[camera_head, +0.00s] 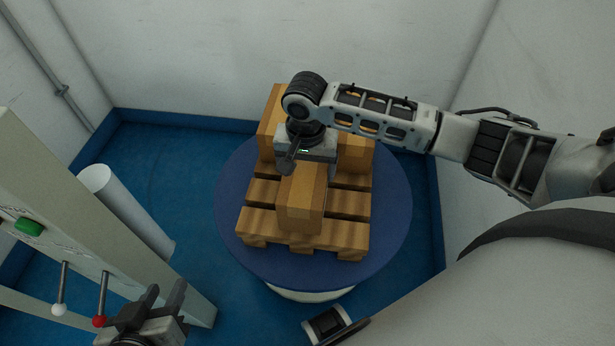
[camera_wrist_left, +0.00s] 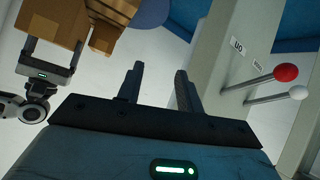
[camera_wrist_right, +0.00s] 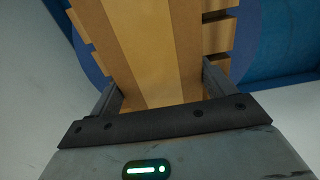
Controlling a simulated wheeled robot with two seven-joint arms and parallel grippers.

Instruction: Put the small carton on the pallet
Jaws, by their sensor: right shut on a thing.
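The small carton (camera_head: 303,200), brown with a lighter tape stripe, is at the front middle of the wooden pallet (camera_head: 257,222). My right gripper (camera_head: 303,168) is shut on it from above; in the right wrist view the carton (camera_wrist_right: 150,50) fills the space between the two fingers (camera_wrist_right: 160,85). I cannot tell whether its underside touches the slats. The left wrist view also shows the right gripper on a carton (camera_wrist_left: 55,28). My left gripper (camera_head: 150,305) is open and empty at the lower left, its fingers apart in the left wrist view (camera_wrist_left: 160,85).
Other cartons stand at the back of the pallet, one at left (camera_head: 270,120) and one at right (camera_head: 356,154). The pallet sits on a round blue turntable (camera_head: 395,215). A grey panel (camera_head: 100,245) with red (camera_head: 99,321) and white (camera_head: 59,309) knobbed levers stands near my left gripper.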

